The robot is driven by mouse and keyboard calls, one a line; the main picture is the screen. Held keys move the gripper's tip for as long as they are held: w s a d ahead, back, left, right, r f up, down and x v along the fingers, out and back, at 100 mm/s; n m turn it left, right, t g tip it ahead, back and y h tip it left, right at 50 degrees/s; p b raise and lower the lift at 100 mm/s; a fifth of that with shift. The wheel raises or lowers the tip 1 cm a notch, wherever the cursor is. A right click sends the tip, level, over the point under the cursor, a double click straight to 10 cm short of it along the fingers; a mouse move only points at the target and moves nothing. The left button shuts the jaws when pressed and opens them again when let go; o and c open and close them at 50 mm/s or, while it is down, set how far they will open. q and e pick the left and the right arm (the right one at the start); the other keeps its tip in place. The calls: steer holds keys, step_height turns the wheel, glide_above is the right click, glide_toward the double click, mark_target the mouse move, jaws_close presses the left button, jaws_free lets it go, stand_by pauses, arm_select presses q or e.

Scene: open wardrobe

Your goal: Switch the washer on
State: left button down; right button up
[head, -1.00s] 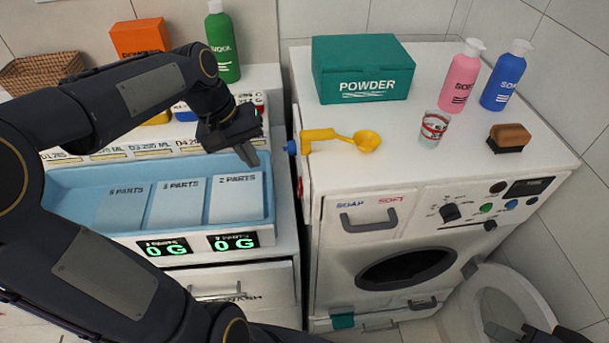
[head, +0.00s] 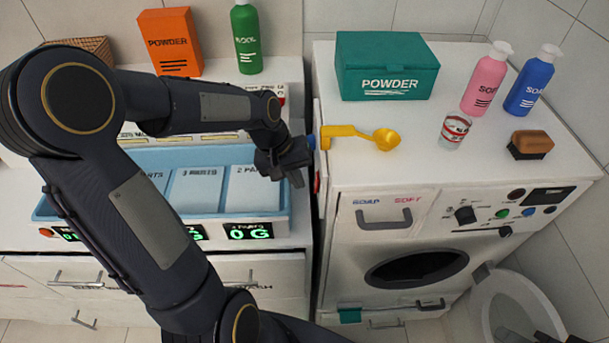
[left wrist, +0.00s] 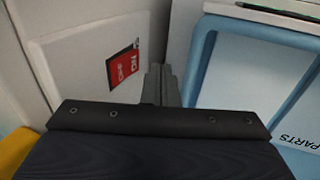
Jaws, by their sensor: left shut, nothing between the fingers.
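The white washer (head: 330,250) stands right of centre in the head view, with a soap drawer, dark round door and a panel of knobs and coloured buttons. A red switch-like piece (head: 317,182) shows on its left side; the left wrist view shows a red plate with white lettering (left wrist: 123,66) on a pale wall. My left gripper (head: 298,179) is shut and empty, pointing down in the gap between washer and blue tray. In the wrist view its fingers (left wrist: 161,84) are just right of the red plate; contact cannot be told. A dark piece at the head view's bottom right may be my right gripper, mostly cut off.
A green powder box (head: 385,90), pink and blue bottles, a glass and a brush stand on top. The blue tray (head: 255,208) borders the gap on the left.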

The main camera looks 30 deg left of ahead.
mark_target(316, 182)
arm_select(q)
steer(key=shift+w+d+f, duration=0.1)
steer(key=shift+w+d, duration=0.35)
steer(key=shift+d, duration=0.35)
steer(key=shift+w+d+f, duration=0.1)
steer(key=shift+d+f, duration=0.05)
steer(key=shift+d, duration=0.1)
